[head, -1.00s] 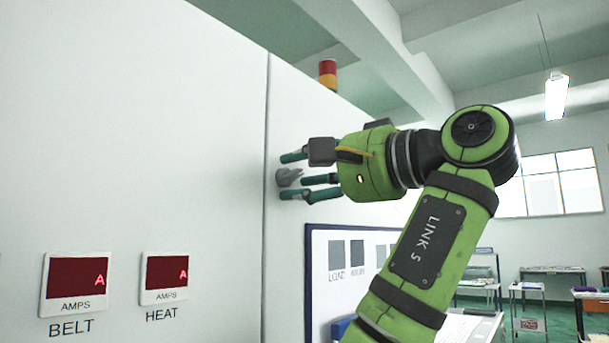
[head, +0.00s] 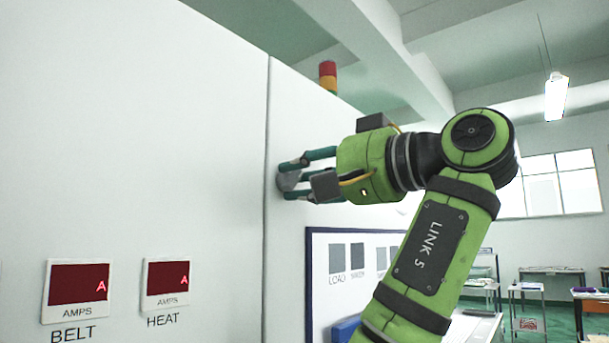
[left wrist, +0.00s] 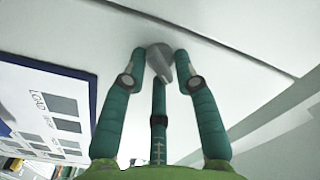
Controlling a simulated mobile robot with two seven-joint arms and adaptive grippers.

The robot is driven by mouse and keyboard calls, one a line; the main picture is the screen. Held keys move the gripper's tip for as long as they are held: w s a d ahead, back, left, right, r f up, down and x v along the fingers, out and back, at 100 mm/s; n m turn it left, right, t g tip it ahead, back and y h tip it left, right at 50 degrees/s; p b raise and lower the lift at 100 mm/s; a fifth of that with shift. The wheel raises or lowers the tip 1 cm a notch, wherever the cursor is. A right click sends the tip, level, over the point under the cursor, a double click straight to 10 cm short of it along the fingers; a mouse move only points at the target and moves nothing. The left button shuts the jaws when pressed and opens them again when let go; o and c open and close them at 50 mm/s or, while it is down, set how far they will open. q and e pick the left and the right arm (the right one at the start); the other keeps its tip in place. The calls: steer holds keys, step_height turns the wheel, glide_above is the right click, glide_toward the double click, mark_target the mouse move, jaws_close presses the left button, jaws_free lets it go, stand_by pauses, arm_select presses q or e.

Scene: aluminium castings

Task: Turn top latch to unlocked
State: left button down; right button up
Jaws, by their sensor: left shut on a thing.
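The top latch (head: 286,182) is a small grey knob with a raised grip. It sits on the white cabinet face, just right of the vertical panel seam. My left gripper (head: 291,180) has its teal fingers shut around the latch, which they partly hide. The left wrist view also shows the latch (left wrist: 160,62) between the fingertips, with one finger on each side and a third finger below. Its grip slants down and to the right in that view. The latch's markings cannot be made out. My right gripper is not in view.
The white cabinet (head: 140,130) fills the left side, with red BELT (head: 78,285) and HEAT (head: 165,277) displays. A blue-framed board (head: 335,240) hangs below my gripper. Tables are at the far right.

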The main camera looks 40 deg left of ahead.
arm_select(q)
steer(key=n+p, duration=0.1)
steer(key=n, duration=0.4)
steer(key=shift+r+n+p, duration=0.1)
steer(key=shift+n+p, duration=0.35)
steer(key=shift+n, duration=1.25)
steer(key=shift+s, duration=0.1)
steer(key=c, duration=1.3)
jaws_free()
steer(key=shift+o, duration=0.6)
steer(key=shift+a, duration=0.15)
steer(key=d, duration=0.7)
steer(key=shift+s+d, duration=0.15)
steer(key=shift+d, duration=0.15)
